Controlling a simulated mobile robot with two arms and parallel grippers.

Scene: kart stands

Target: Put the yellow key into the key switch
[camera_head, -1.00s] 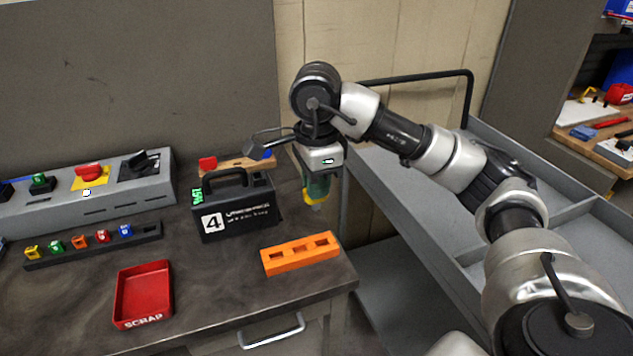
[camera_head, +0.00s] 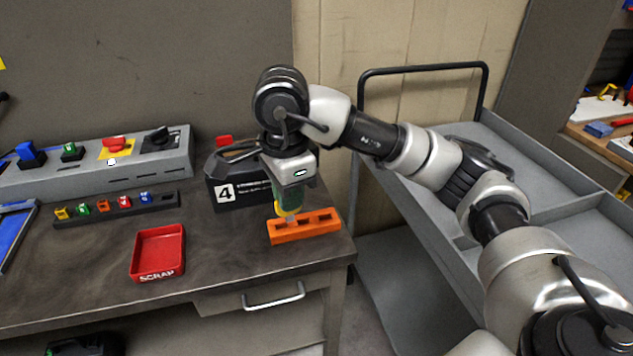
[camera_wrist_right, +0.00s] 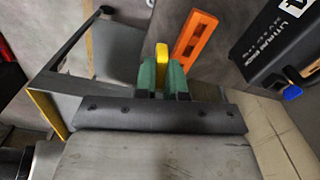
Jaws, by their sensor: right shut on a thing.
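My right gripper (camera_head: 283,196) has green fingers and points down, just over the left end of the orange block (camera_head: 306,232). It is shut on the yellow key (camera_head: 281,209), which shows between the fingers in the right wrist view (camera_wrist_right: 162,56). The block has several square slots and also shows in the wrist view (camera_wrist_right: 196,37). I cannot tell whether the key touches the block. A grey console (camera_head: 95,178) carries a black rotary knob (camera_head: 159,136), a red control on a yellow plate (camera_head: 114,145) and a green one; I cannot tell which is the key switch. My left gripper is not in view.
A black case marked 4 (camera_head: 242,196) stands behind the block, partly hidden by my gripper. A red scrap tray (camera_head: 158,252) lies front left. A black rack (camera_head: 165,203) with several coloured pieces lies before the console. A grey cart (camera_head: 560,212) stands right.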

